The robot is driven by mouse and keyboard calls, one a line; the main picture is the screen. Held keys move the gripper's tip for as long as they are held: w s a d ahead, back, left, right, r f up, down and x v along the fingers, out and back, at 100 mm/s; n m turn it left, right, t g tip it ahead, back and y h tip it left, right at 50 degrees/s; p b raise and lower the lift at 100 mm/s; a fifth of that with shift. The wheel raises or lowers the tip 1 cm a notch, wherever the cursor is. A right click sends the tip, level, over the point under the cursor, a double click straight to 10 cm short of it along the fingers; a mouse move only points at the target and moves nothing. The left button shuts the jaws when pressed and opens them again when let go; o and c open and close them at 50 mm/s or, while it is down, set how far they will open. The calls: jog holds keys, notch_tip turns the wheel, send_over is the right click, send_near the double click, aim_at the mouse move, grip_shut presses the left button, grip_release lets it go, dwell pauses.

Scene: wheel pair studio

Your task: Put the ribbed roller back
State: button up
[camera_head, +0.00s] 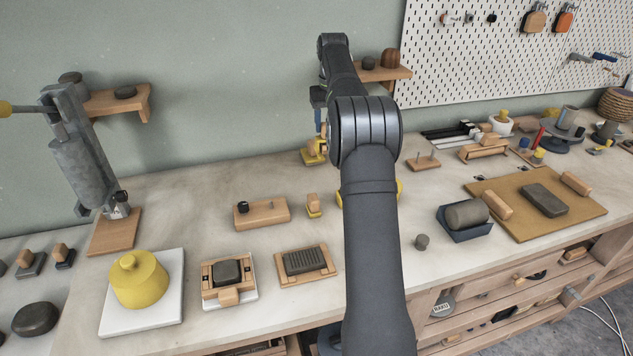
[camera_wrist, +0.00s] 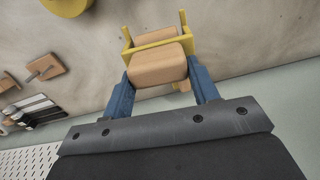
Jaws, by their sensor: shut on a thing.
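In the wrist view my gripper (camera_wrist: 160,75) has its blue fingers on either side of a pale wooden block (camera_wrist: 158,65), shut on it. A yellow bracket (camera_wrist: 155,41) with two upright ends lies against the block, and another bit of wood (camera_wrist: 180,85) shows behind. I see no ribs on the block, so I cannot tell whether it belongs to the ribbed roller. In the head view my gripper (camera_head: 319,125) points down at the back of the bench, with the yellow and wooden piece (camera_head: 314,152) at its tip. I cannot tell whether that piece touches the bench.
A small wooden piece with a yellow foot (camera_head: 313,205) stands nearer the front. A ribbed dark pad (camera_head: 305,260) sits in a wooden tray. A wall shelf (camera_head: 395,73) is close behind my arm, which hides part of a yellow disc.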

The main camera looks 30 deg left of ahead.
aim_at(316, 138)
jog(key=shift+n, duration=0.4)
jog(key=a, duration=0.1)
jog(key=s+a+f, duration=0.1)
jog(key=a, duration=0.2)
jog(key=shift+s+f, duration=0.15)
jog(key=shift+f, duration=0.05)
notch_tip(316, 138, down, 4)
jog(key=shift+f, duration=2.6)
jog(key=shift+f, duration=0.3)
